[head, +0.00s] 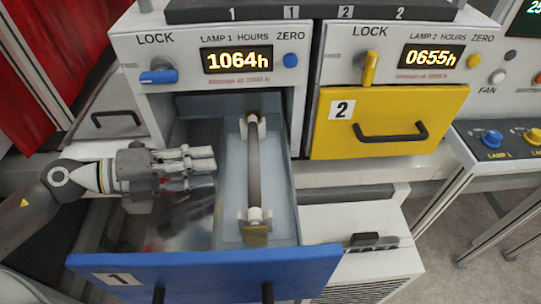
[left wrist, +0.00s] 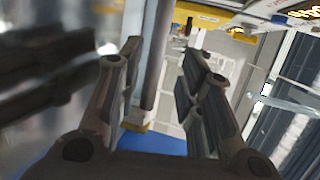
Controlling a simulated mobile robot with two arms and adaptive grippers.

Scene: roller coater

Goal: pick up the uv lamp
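The uv lamp (head: 253,170) is a long dark tube lying lengthwise in the open drawer with the blue front (head: 205,272), marked 1. White end holders (head: 256,217) carry it. My left gripper (head: 208,159) is over the drawer's left part, left of the lamp and apart from it, pointing right. In the left wrist view my left gripper (left wrist: 163,50) has its fingers spread, with nothing held. The lamp tube (left wrist: 157,60) appears in the gap between the fingers, beyond them. My right gripper is not in view.
The yellow drawer (head: 387,118), marked 2, is shut to the right. Above the open drawer are a blue lock knob (head: 158,76) and a display (head: 237,58) reading 1064h. A white cabinet (head: 345,220) with a black handle stands right of the drawer.

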